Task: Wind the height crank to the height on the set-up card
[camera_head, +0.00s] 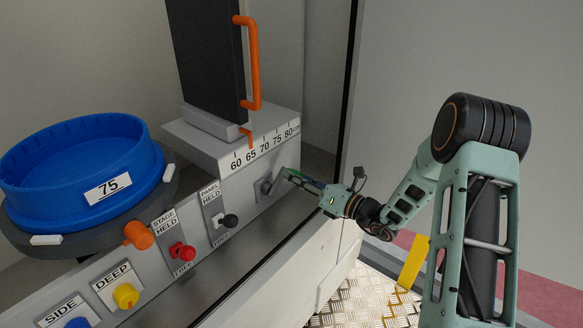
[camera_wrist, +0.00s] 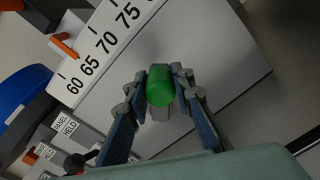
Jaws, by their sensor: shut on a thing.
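My gripper (camera_head: 306,180) is shut on the green knob (camera_wrist: 160,87) of the height crank, with a finger on each side of it. The crank's grey hub (camera_head: 267,186) is on the front of the grey housing. In the wrist view, the knob hides part of the crank's grey mount. The white height scale (camera_head: 262,148) reads 60 to 80. The orange pointer (camera_head: 247,138) is at about the 65 mark; it also shows in the wrist view (camera_wrist: 65,47). I cannot pick out a set-up card for certain.
The blue tub (camera_head: 75,150) sits on a dark round stage at left. A black panel (camera_head: 208,60) with an orange handle (camera_head: 253,65) stands above the scale. Black (camera_head: 230,220), red (camera_head: 182,251) and yellow (camera_head: 125,295) knobs line the sloping front, left of my gripper.

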